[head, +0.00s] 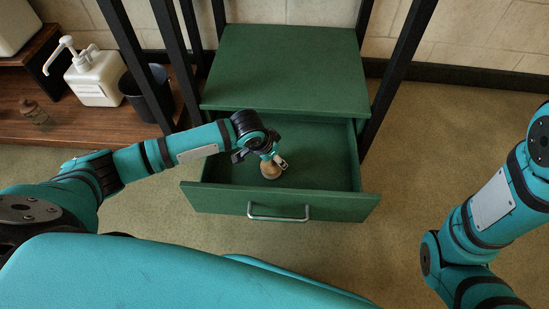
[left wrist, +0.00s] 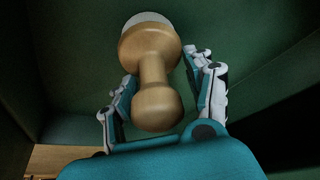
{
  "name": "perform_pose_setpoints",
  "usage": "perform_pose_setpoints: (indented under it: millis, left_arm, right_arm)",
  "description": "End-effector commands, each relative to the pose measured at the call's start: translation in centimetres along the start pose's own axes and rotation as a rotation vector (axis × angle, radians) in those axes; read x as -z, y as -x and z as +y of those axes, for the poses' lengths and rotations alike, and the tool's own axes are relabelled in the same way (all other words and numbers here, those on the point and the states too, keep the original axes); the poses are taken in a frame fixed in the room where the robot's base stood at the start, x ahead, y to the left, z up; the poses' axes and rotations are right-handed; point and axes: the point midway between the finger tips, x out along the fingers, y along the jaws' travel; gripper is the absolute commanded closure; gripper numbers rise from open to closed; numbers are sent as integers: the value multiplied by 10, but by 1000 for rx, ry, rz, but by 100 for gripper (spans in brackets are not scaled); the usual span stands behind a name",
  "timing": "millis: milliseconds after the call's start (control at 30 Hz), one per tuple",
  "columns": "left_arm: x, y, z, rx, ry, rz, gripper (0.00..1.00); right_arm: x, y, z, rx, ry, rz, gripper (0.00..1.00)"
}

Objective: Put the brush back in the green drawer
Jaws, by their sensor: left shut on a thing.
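The green drawer (head: 325,205) is pulled open beneath a green cabinet top in the head view. The brush (head: 270,169) has a wooden handle and a pale lower end. It is inside the drawer's outline, over the drawer floor. My left gripper (head: 272,158) is shut on the brush handle from above. In the left wrist view, the wooden brush (left wrist: 154,80) lies between the two fingers of the left gripper (left wrist: 160,100), with green drawer surfaces behind it. I cannot tell whether the brush touches the drawer floor. My right arm is at the right, its gripper out of view.
A wooden shelf (head: 110,123) at the left holds a white pump bottle (head: 95,78), a dark bucket (head: 147,93) and a small brown glass-like object (head: 34,112). Dark frame posts stand beside the cabinet. The drawer front has a metal handle (head: 279,213). Floor at the right is clear.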

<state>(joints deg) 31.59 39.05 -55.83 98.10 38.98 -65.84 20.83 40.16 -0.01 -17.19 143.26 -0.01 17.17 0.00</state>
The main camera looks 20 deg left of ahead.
Motion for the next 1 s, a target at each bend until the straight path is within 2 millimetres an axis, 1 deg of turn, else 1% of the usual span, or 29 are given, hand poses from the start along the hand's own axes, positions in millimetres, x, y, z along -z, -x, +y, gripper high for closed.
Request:
perform_pose_setpoints:
  millis: [167,200,367,700,833,933,967,1000]
  left_arm:
    - [0,-1,0,0,1,-1,79]
    - [-1,-2,0,0,1,-1,44]
    - [-1,-2,0,0,0,-1,23]
    - [0,1,0,0,-1,1,23]
    - [2,22,0,1,-1,-1,23]
    - [2,43,0,0,-1,-2,23]
    - [2,49,0,0,0,-2,23]
    - [3,58,0,0,0,-1,23]
  right_arm:
    - [-1,-2,0,0,0,0,66]
    - [-1,-2,0,0,0,0,66]
    - [0,-2,0,1,0,1,66]
    - [0,1,0,1,0,1,66]
    - [-6,-16,3,0,0,-2,66]
    - [-10,-33,6,1,0,4,66]
    - [-14,-31,8,-3,-1,-6,66]
    - [-24,-22,10,-16,-5,-43,66]
